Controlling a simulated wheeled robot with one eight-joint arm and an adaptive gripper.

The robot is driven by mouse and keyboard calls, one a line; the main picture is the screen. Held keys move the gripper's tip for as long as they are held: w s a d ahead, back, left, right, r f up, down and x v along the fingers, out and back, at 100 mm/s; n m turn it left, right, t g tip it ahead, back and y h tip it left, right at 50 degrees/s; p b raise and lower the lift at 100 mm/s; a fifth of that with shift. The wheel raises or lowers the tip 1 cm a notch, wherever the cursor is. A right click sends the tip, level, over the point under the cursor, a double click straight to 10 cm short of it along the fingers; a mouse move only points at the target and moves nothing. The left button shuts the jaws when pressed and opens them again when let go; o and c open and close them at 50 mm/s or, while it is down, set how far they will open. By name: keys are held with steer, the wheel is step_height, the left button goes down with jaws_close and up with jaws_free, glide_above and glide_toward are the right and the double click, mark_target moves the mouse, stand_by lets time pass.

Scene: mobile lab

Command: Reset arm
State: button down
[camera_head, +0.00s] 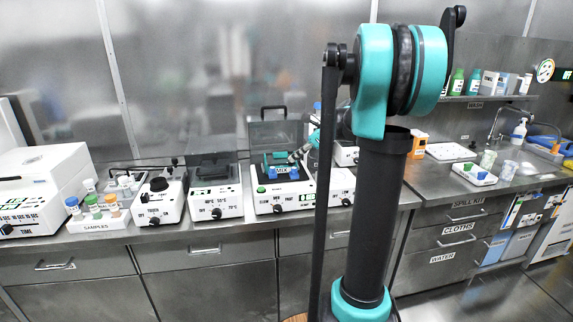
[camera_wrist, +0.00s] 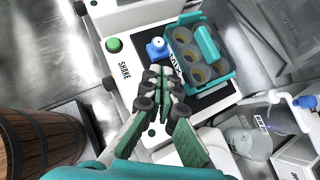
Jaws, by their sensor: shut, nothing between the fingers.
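My gripper (camera_wrist: 168,82) is shut and empty in the wrist view. Its fingertips are over the shaker (camera_wrist: 118,72), close to the blue part (camera_wrist: 157,49) and the label at the front of the teal rack (camera_wrist: 228,72). I cannot tell whether they touch. The rack has several round holes that look empty. In the head view the shaker (camera_head: 262,203) stands on the back bench with its clear lid raised. My arm crosses the middle of that view, and my gripper (camera_head: 297,157) shows small beside the teal rack (camera_head: 272,160).
A samples rack (camera_head: 95,222) with capped tubes stands at the left, beside a white machine (camera_head: 40,180). Heater and stirrer units line the bench left of the shaker. A white tray (camera_head: 473,176) sits on the right bench near the sink. A wooden barrel-like thing (camera_wrist: 35,135) shows lower left.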

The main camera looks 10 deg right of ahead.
steer(key=v, duration=0.4)
steer(key=s+a+f+n+h, duration=0.2)
steer(key=s+f+n+h, duration=0.1)
steer(key=s+f+n, duration=0.8)
steer(key=s+a+f+n+h, duration=0.2)
steer(key=s+f+n+h, duration=0.2)
steer(key=s+f+n, duration=0.6)
steer(key=s+n, duration=0.3)
steer(key=s, duration=0.5)
steer(key=shift+f+n+g, duration=0.4)
